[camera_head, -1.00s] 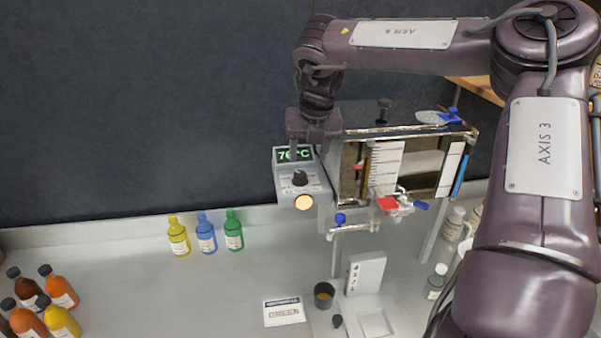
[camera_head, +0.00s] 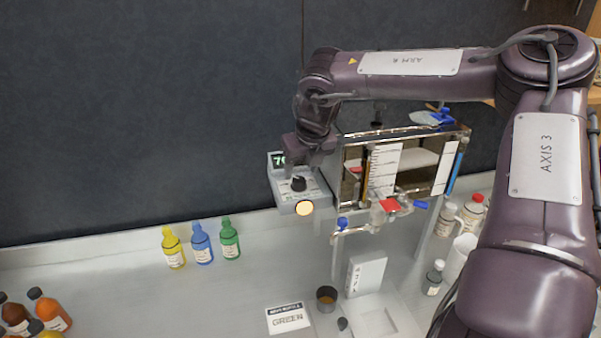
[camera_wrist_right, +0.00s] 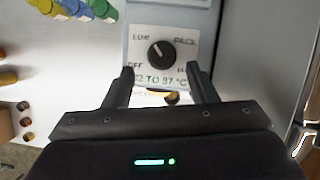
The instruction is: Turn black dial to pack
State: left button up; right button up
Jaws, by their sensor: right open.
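The black dial (camera_head: 298,184) is on the sloped front of a grey control box (camera_head: 284,198), left of the evaporator. In the right wrist view, the dial (camera_wrist_right: 161,54) sits among the labels LOW at upper left, PACK at upper right and OFF at lower left. Its pale mark seems to point up and left, toward LOW. My right gripper (camera_wrist_right: 160,72) is open and empty. Its two fingers stand apart below the dial in that view, not around it. In the head view, the right gripper (camera_head: 310,157) hangs just above the box, covering part of the green display. My left gripper is not in view.
The glass-fronted evaporator (camera_head: 405,165) with valves stands right beside the control box. Yellow, blue and green bottles (camera_head: 201,243) stand at left on the counter. A printed card (camera_head: 288,318) and a small cup (camera_head: 327,298) lie below. The counter at left centre is clear.

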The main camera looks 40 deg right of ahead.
aim_at(299, 179)
jog(key=x, duration=0.4)
jog(key=shift+d+r, duration=0.1)
jog(key=shift+d, duration=0.1)
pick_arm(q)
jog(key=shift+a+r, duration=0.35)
pick_arm(e)
jog(key=shift+a, duration=0.1)
jog(key=c, duration=1)
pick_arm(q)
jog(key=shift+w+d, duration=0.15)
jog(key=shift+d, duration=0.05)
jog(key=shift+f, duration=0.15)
